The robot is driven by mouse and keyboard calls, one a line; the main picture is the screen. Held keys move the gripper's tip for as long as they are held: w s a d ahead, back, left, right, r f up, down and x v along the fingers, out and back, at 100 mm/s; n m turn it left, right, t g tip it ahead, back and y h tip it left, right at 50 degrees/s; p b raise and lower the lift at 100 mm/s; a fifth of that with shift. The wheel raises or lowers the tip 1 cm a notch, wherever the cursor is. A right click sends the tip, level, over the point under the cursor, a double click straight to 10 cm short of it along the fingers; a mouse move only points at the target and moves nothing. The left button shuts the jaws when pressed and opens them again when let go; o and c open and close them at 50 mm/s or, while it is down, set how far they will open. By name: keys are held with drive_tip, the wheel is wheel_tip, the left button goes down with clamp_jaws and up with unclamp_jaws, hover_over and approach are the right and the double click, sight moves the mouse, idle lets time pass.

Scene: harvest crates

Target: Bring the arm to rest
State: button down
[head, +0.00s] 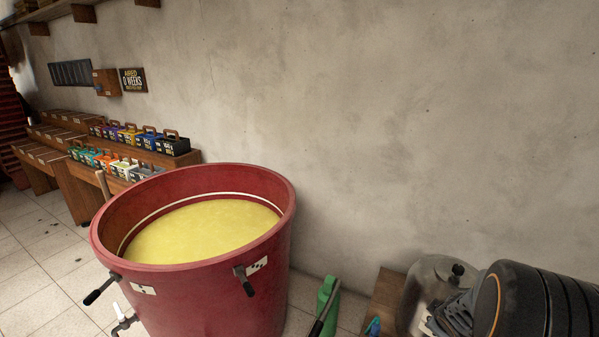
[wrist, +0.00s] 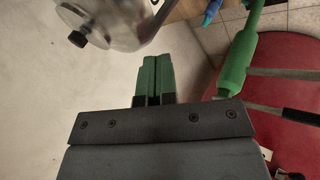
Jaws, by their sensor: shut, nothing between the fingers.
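My gripper (wrist: 152,62) shows in the wrist view with its two green-padded fingers together and nothing between them. It points toward the upper middle of that view, over plain pale wall. A clear rounded vessel with a black knob (wrist: 118,18) is at the upper left of the fingers, apart from them. A green bottle-shaped thing (wrist: 238,66) is to their right, also apart. In the head view, a dark rounded part of my arm is at the lower right. I cannot make out the fingertips there.
A large red vat (head: 200,290) of yellow liquid, with black handles and a tap, stands left of centre; its side fills the wrist view's right (wrist: 295,110). The clear vessel (head: 420,285) and green thing (head: 326,298) are low at right. Wooden benches (head: 180,158) with coloured boxes stand behind.

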drive_tip(key=s+a+r+m+p, duration=0.1)
drive_tip(key=a+r+p, duration=0.2)
drive_tip(key=r, duration=0.4)
drive_tip(key=s+a+r+m+g+p, duration=0.1)
drive_tip(key=a+r+m+p, duration=0.2)
drive_tip(key=r, duration=0.4)
drive_tip(key=s+a+r+p, duration=0.1)
drive_tip(key=a+r+p, duration=0.1)
drive_tip(key=a+r, duration=0.3)
drive_tip(key=s+a+r+m+y+p, duration=0.1)
drive_tip(key=s+a+r+y+p, duration=0.1)
drive_tip(key=a+r, duration=0.4)
drive_tip(key=s+a+r+m+g+y+p, duration=0.1)
drive_tip(key=s+a+r+y+p, duration=0.1)
drive_tip(key=s+a+r+p, duration=0.3)
drive_tip(key=shift+s+a+r+m, duration=0.25)
drive_tip(key=shift+a+r+m, duration=0.1)
drive_tip(key=shift+a, duration=0.2)
drive_tip(key=shift+d, duration=0.1)
